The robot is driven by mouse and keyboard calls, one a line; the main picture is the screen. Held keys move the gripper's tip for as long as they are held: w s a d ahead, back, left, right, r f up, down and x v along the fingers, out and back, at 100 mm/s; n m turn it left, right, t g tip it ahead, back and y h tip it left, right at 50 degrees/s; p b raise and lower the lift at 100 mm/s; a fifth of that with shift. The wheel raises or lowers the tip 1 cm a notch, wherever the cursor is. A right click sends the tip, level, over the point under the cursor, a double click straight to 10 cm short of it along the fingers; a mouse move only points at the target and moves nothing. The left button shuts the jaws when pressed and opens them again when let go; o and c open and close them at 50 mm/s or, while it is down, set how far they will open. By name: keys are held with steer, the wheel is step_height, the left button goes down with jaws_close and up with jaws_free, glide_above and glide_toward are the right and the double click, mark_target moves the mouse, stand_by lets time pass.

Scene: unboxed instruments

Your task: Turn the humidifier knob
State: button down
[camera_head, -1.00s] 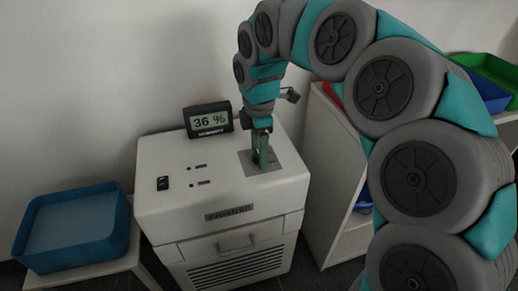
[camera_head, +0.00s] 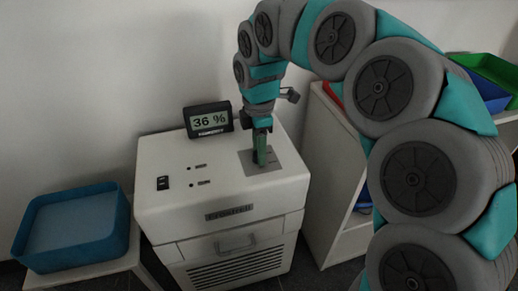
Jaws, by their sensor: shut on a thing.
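The humidifier (camera_head: 170,207) is a white box-shaped machine in the middle of the head view. A dark display (camera_head: 208,120) at the back of its top reads 36 %. A grey square plate (camera_head: 275,169) lies on the right of its top. My gripper (camera_head: 260,160) points straight down over this plate, with its green fingers shut. The knob is hidden by the fingers, so only the closed grip at its place shows.
A blue tray (camera_head: 122,225) stands on a small white table (camera_head: 148,262) at the left. A white shelf (camera_head: 318,190) with a green bin (camera_head: 490,72) and a blue bin is at the right, partly behind my arm. A black switch (camera_head: 163,183) is on the humidifier's top left.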

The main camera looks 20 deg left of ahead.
steer(key=shift+m, duration=0.3)
steer(key=m, duration=0.5)
steer(key=shift+d+f+m, duration=0.1)
steer(key=shift+m, duration=0.2)
steer(key=m, duration=0.5)
steer(key=shift+m+b, duration=0.3)
steer(key=shift+b, duration=0.1)
steer(key=m, duration=1.1)
steer(key=shift+m, duration=0.4)
steer(key=shift+c, duration=2.3)
jaws_free()
